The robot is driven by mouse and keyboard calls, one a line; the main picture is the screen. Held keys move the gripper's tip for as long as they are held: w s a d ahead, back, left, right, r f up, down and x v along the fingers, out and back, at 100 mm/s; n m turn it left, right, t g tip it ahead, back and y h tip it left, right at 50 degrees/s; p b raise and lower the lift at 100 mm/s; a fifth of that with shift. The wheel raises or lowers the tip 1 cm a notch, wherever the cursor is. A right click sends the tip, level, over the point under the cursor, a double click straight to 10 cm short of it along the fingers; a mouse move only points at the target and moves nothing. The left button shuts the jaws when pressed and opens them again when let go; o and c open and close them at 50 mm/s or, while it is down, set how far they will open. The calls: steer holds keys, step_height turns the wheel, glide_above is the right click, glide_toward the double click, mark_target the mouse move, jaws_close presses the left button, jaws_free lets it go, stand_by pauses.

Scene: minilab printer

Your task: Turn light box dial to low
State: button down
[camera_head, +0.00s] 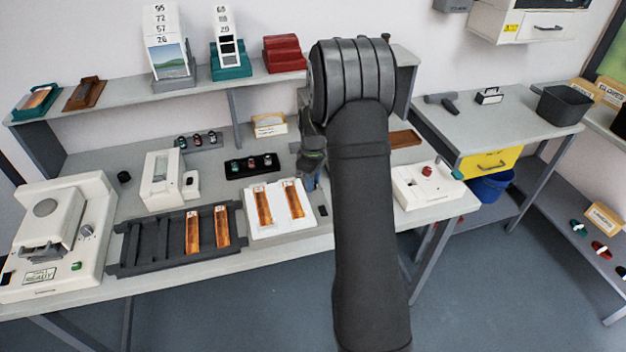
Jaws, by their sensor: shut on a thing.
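The light box (282,228) is a white, bright-topped slab near the front of the workbench, with two orange film strips lying on it. My gripper (311,182) points down at its right edge, close to the strips, partly covered by my arm. It is shut at the place of the light box dial. The dial itself, its pointer and its low mark cannot be made out here. A small dark piece shows at the box's right edge, just below the gripper.
A dark rack (150,247) with orange strips lies left of the light box. A black tray with small bottles (252,165) stands behind. A white box with a red knob (427,171) is at the right. A shelf runs above the bench.

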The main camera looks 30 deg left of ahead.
steer(key=shift+r, duration=0.1)
stand_by(0.3)
steer(key=c, duration=1.3)
jaws_free()
steer(key=shift+o, duration=0.2)
step_height(320, 180, up, 17)
steer(key=shift+r, duration=0.2)
step_height(320, 180, down, 18)
steer(key=shift+r, duration=0.2)
